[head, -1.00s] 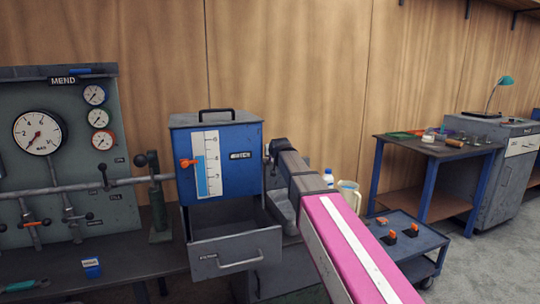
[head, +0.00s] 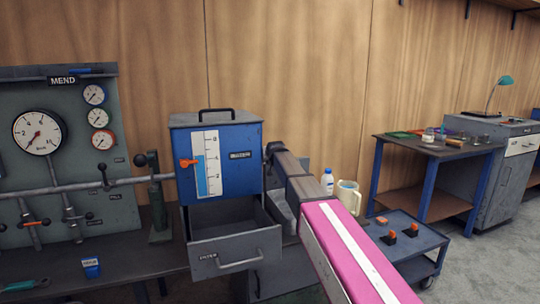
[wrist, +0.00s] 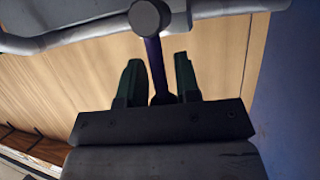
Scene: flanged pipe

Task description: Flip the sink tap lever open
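A dark lever with a round grey knob (wrist: 150,17) stands between my fingers in the wrist view. A grey pipe (wrist: 60,42) runs behind it. I take this lever to be the tap lever, though no label shows. My gripper (wrist: 158,72) is open, with one green finger on each side of the lever and a gap on both sides. In the head view my arm reaches to the right side of the blue tank (head: 250,175), and the fingers and lever cannot be made out there. No sink basin is clearly visible.
An open grey drawer (head: 232,252) juts out below the tank. A gauge panel (head: 90,205) with pipes stands at left. A white bottle (head: 327,181), a pale jug (head: 349,197) and a low blue cart (head: 425,245) are at right.

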